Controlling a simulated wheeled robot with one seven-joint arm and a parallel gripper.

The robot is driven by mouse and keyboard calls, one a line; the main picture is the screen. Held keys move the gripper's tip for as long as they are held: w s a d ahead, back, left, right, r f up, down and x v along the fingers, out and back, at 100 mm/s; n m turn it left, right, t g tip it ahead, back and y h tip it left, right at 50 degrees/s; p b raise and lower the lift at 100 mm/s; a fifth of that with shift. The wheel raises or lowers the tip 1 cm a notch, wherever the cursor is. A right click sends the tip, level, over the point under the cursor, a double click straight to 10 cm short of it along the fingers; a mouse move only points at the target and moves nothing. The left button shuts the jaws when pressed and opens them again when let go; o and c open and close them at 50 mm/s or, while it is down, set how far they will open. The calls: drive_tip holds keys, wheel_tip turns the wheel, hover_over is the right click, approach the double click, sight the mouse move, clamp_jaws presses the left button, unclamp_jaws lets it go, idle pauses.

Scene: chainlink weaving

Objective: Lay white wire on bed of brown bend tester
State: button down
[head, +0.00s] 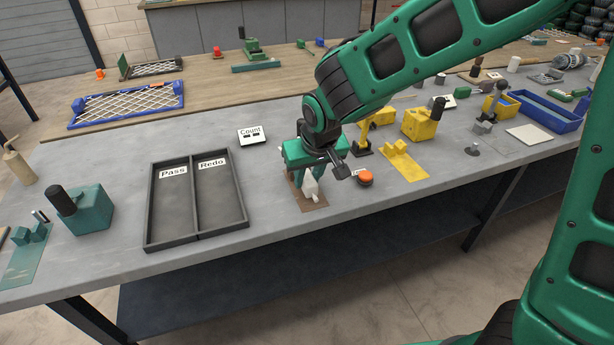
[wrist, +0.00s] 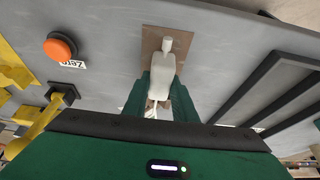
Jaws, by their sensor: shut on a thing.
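My gripper (head: 307,178) points down over a brown plate (head: 317,205), the base of the brown bend tester, near the front middle of the bench. In the wrist view the brown plate (wrist: 153,37) lies beyond the green fingers. A pale white piece with a narrow end (wrist: 160,78) shows over the plate at the fingertips, and also in the head view (head: 310,188). Thin white wire (wrist: 151,110) shows between the fingers, which are closed on it. The fingers and white piece hide most of the tester's bed, so contact with the bed cannot be told.
A black tray (head: 246,222) marked Pass and Redo lies left of my gripper. An orange button (head: 366,178) is close on the right, with a yellow plate (head: 410,172) beyond. A Count box (head: 252,136) stands behind. Bare bench lies in front.

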drive_tip(key=shift+f, duration=0.55)
idle(0.4)
drive_tip(key=c, duration=1.4)
unclamp_jaws()
drive_tip(key=shift+o, duration=0.2)
drive_tip(key=v, duration=1)
drive_tip(key=shift+r, duration=0.25)
drive_tip(key=shift+s+d, duration=0.1)
drive_tip(key=shift+d, duration=0.05)
